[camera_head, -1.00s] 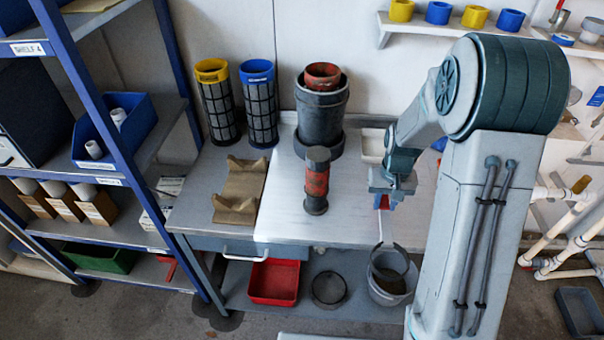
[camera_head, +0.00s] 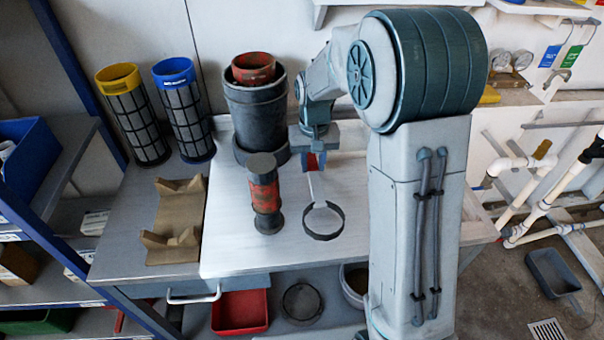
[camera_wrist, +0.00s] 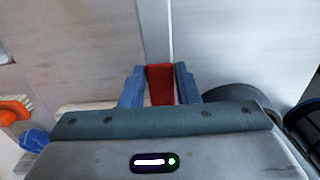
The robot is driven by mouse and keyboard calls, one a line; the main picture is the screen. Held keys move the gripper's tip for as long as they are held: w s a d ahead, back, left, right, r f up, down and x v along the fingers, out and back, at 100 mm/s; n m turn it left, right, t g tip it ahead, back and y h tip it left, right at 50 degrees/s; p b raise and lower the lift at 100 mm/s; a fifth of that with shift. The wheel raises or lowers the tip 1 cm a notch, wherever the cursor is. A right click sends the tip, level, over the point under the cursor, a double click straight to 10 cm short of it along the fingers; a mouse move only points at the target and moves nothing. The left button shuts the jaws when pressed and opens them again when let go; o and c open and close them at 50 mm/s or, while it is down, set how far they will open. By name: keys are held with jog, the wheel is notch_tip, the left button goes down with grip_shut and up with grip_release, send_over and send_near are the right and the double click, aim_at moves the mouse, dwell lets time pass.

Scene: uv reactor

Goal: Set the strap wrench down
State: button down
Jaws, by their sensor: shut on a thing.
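My gripper (camera_head: 313,162) is shut on the red grip of the strap wrench, and its blue fingers close on that grip in the wrist view (camera_wrist: 160,82). The strap wrench (camera_head: 323,236) has a thin metal bar leading from the grip to a dark open loop. The loop is over the pale worktop (camera_head: 225,240), right of a red and black cylinder (camera_head: 265,195) and apart from it. I cannot tell whether the loop touches the worktop. In the wrist view the metal bar (camera_wrist: 155,30) runs away from the fingers; the loop is out of frame.
A large dark vessel (camera_head: 256,115) with a red inner piece stands behind the cylinder. A brown cradle (camera_head: 173,220) and two mesh cartridges, yellow-topped (camera_head: 135,115) and blue-topped (camera_head: 185,110), are to the left. The worktop's front strip is clear. A blue shelf rack (camera_head: 75,85) stands far left.

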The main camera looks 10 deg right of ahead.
aim_at(305, 183)
jog(key=shift+w+a+f, duration=0.6)
jog(key=shift+a+f, duration=0.15)
jog(key=shift+a, duration=0.2)
jog(key=shift+f, duration=1.9)
jog(key=shift+f, duration=0.2)
jog(key=c, duration=1.1)
grip_release()
jog(key=shift+r, duration=0.15)
